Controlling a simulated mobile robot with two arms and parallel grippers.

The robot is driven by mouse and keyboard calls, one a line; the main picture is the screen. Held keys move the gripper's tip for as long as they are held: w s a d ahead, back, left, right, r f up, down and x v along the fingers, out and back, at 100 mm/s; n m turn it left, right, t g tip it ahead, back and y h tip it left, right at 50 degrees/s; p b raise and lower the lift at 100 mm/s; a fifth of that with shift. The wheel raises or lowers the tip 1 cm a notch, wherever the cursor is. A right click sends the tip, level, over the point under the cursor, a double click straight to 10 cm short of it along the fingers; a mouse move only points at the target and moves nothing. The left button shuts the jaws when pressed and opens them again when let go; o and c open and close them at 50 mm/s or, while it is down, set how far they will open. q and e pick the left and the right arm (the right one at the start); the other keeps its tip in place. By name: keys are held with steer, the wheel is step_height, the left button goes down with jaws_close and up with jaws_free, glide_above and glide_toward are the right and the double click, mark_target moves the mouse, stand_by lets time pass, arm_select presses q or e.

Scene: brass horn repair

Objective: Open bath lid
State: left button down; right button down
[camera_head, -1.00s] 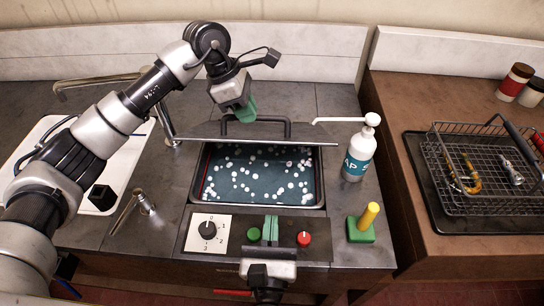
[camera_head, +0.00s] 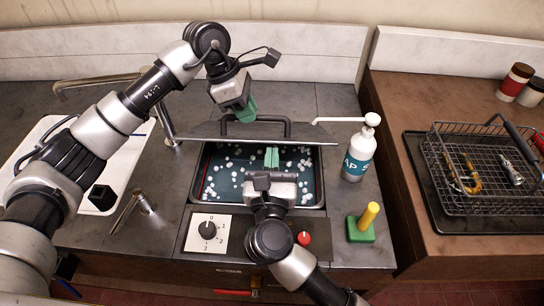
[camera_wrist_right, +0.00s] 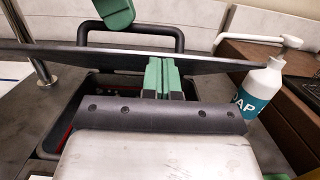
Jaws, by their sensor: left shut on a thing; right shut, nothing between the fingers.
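The bath (camera_head: 322,185) is a dark rectangular tank with bluish liquid and white floating balls. Its dark lid (camera_head: 200,131) is tilted up and seen nearly edge-on behind the opening. Its black bar handle (camera_head: 289,127) shows along the lid's top. My left gripper (camera_head: 246,112), with green fingers, is shut on the handle near its left end; the exact contact is partly hidden. My right gripper (camera_head: 271,157) is shut and empty over the bath opening, in front of the lid. In the right wrist view its green fingers (camera_wrist_right: 165,78) overlap the lid's lower edge (camera_wrist_right: 215,66); I cannot tell whether they touch.
A control panel (camera_head: 190,232) with a dial and a red knob (camera_head: 303,238) lies in front. A pump bottle (camera_head: 357,155) stands right of the bath, near a green block with a yellow peg (camera_head: 361,228). A faucet (camera_head: 165,118) stands left. A wire basket (camera_head: 480,205) sits farther right.

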arm_select(q)
steer(key=shift+w+a+f, duration=0.1)
steer(key=shift+f, duration=0.15)
arm_select(e)
steer(key=shift+r, duration=0.1)
steer(key=shift+w+r, duration=0.5)
steer(key=shift+r, duration=0.2)
arm_select(q)
steer(key=c, duration=1.6)
jaws_free()
steer(key=o, duration=0.5)
steer(key=shift+w, duration=0.1)
arm_select(e)
steer(key=shift+w+f, duration=0.2)
steer(key=shift+w, duration=0.05)
